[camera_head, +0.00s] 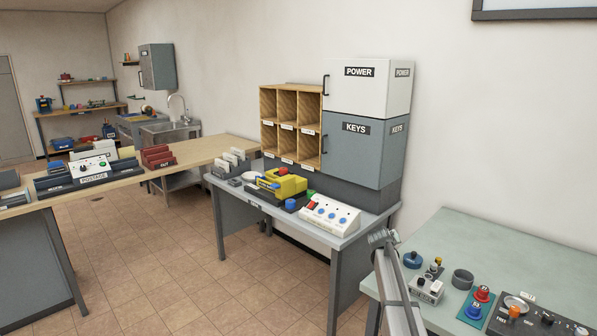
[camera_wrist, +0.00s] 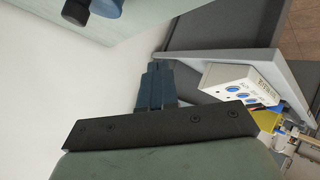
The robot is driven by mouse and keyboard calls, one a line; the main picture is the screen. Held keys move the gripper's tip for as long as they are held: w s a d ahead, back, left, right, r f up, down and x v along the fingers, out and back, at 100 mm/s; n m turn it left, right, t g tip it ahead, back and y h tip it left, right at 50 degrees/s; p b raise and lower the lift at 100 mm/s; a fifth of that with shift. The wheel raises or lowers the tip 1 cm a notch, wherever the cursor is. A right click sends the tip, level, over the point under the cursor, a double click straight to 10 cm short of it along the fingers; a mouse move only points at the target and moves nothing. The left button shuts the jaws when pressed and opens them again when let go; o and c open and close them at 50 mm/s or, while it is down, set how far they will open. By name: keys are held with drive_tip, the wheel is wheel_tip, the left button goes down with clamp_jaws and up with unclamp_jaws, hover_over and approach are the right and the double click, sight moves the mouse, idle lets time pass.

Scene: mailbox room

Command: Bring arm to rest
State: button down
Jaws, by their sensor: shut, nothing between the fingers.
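My gripper (camera_wrist: 156,84) shows in the wrist view, its two dark blue-grey fingers together with nothing between them. It is in the air, apart from any object. The wrist picture is tilted, with the grey table and the white control box beyond the fingers to the right. In the head view my grey arm rises from the bottom edge in front of the gap between the grey table and the green table. I cannot make out the fingers there.
The grey table (camera_head: 337,240) holds a white control box (camera_head: 330,214) and a yellow device (camera_head: 281,184), below the POWER cabinet (camera_head: 366,87) and KEYS cabinet (camera_head: 360,150). The green table (camera_head: 480,241) at right carries several buttons and small devices. Tiled floor (camera_head: 170,260) is open at left.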

drive_tip(key=s+a+f+n+t+y, duration=0.1)
drive_tip(key=s+a+f+n+y, duration=0.15)
drive_tip(key=a, duration=0.75)
drive_tip(key=s+a+f+n+y, duration=0.1)
drive_tip(key=a+f, duration=0.3)
drive_tip(key=a, duration=0.6)
drive_tip(key=s+f+g, duration=0.2)
drive_tip(key=s+f, duration=0.4)
drive_tip(key=f, duration=0.2)
drive_tip(key=s+d+f+m+g, duration=0.25)
drive_tip(key=s+f+g, duration=0.45)
drive_tip(key=s+f, duration=1.85)
drive_tip(key=s+f+m+g+y, duration=0.2)
drive_tip(key=s+g, duration=0.6)
drive_tip(key=s, duration=3.1)
wheel_tip(320, 180, down, 2)
drive_tip(key=shift+a+f, duration=0.15)
drive_tip(key=shift+a, duration=0.15)
drive_tip(key=c, duration=1.8)
unclamp_jaws()
drive_tip(key=shift+w, duration=0.1)
drive_tip(key=shift+c, duration=0.2)
